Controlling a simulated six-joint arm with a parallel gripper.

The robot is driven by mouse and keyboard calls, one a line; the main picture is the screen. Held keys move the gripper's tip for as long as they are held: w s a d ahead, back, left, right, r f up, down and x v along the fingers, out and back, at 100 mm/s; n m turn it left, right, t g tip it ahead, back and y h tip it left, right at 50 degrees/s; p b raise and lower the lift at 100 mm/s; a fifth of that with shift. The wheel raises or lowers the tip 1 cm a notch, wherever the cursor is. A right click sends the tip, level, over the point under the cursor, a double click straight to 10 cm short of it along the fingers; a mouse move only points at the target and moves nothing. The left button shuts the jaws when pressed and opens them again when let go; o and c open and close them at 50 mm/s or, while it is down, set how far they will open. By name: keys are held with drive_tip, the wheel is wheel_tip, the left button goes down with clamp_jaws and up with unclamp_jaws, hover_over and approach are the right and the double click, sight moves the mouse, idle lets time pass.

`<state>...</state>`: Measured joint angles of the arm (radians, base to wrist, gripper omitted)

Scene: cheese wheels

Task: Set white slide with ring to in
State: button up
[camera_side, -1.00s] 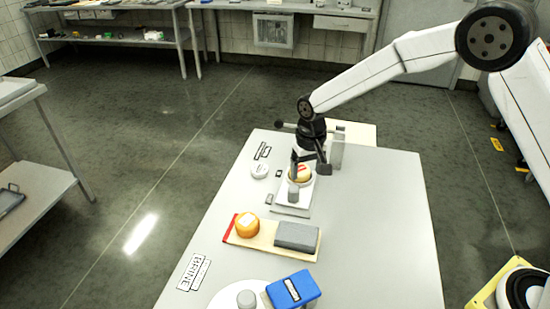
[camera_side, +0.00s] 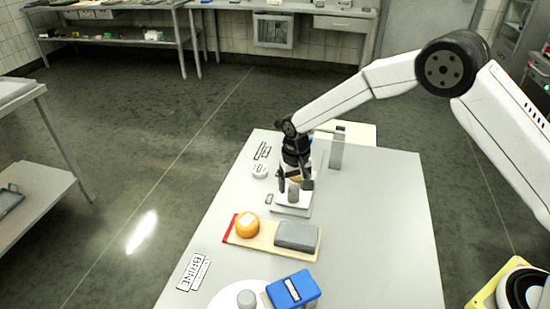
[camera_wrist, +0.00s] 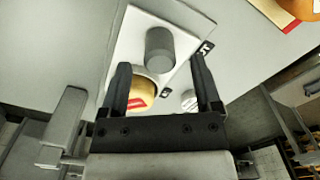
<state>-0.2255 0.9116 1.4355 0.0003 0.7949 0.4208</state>
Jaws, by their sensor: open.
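A white slide (camera_side: 284,200) lies on the grey table, with an upright grey cylindrical knob (camera_side: 293,192) on it. A round orange-yellow cheese wheel (camera_side: 297,179) sits behind the knob, mostly hidden by my gripper. In the wrist view, the slide (camera_wrist: 133,30), knob (camera_wrist: 160,50) and cheese wheel (camera_wrist: 142,93) with a red mark show between or beyond my fingers. My gripper (camera_side: 294,185) is open and low over the slide. In the wrist view, the fingers (camera_wrist: 160,75) stand either side of the knob's line, with no clear contact. I cannot make out a ring.
A board (camera_side: 263,240) nearer the camera holds an orange cheese (camera_side: 247,225) and a grey block (camera_side: 297,236). A blue box (camera_side: 294,290) is at the front. A white round piece (camera_side: 260,171) and small dark tags (camera_side: 269,199) lie left of the slide. The table's right side is clear.

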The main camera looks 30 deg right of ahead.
sight(294, 189)
drive_tip(key=shift+f, duration=1.95)
clamp_jaws()
